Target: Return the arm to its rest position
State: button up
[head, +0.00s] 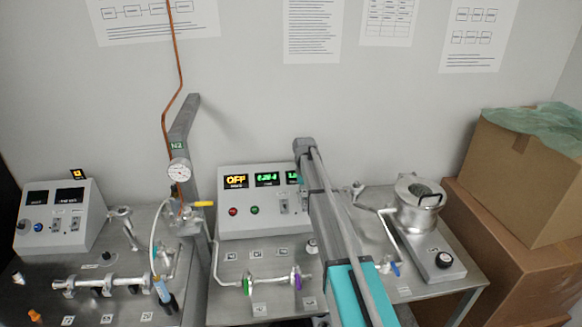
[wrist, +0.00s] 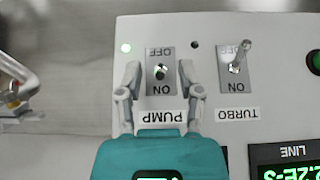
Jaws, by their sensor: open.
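My gripper (wrist: 161,74) is open in the wrist view. Its two fingers stand on either side of the PUMP switch (wrist: 160,72) and hold nothing. I cannot tell whether the fingers touch the panel. In the head view my arm reaches up from the lower right toward the grey control box (head: 262,222). The fingers cannot be made out there.
A gauge post (head: 184,130) with a copper line stands left of the control box. Glass and metal fittings (head: 272,281) lie in front of it. A metal vessel (head: 418,205) stands to the right of my arm, beside cardboard boxes (head: 527,170). Another control box (head: 62,218) is far left.

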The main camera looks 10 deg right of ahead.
jog(key=shift+s, duration=0.1)
jog(key=s+f+t, duration=0.1)
jog(key=s+t, duration=0.3)
jog(key=s, duration=2.6)
jog(key=shift+s, duration=0.35)
jog(key=shift+a+f, duration=0.1)
jog(key=shift+o, duration=0.4)
